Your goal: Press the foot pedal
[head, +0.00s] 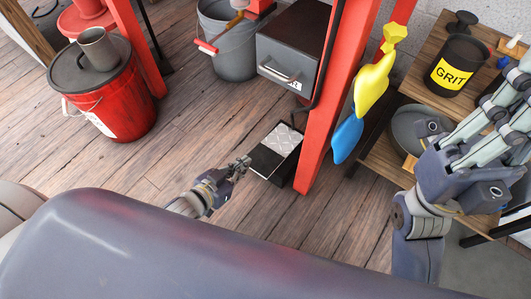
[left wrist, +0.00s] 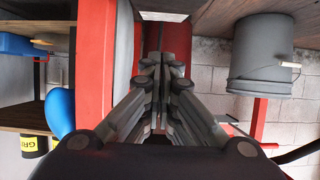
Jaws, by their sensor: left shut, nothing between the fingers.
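The foot pedal (head: 283,143) is a low black box on the wooden floor with a light, diamond-patterned plate on top. It sits beside the foot of a red post. My left gripper (head: 243,164) is low, just left of the pedal's near left side. I cannot tell whether it touches. In the left wrist view its fingers (left wrist: 161,66) are together with nothing between them, and I cannot make out the pedal behind them. My right gripper (head: 502,100) is at the right edge over the shelf, far from the pedal; its fingertips are not clearly visible.
The red post (head: 323,120) stands close to the pedal's right. A grey drawer unit (head: 289,58) and a grey bucket (head: 232,50) are behind it. A red bucket (head: 112,95) stands left. A wooden shelf (head: 425,70) holds a GRIT tub (head: 458,68). Floor left of the pedal is clear.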

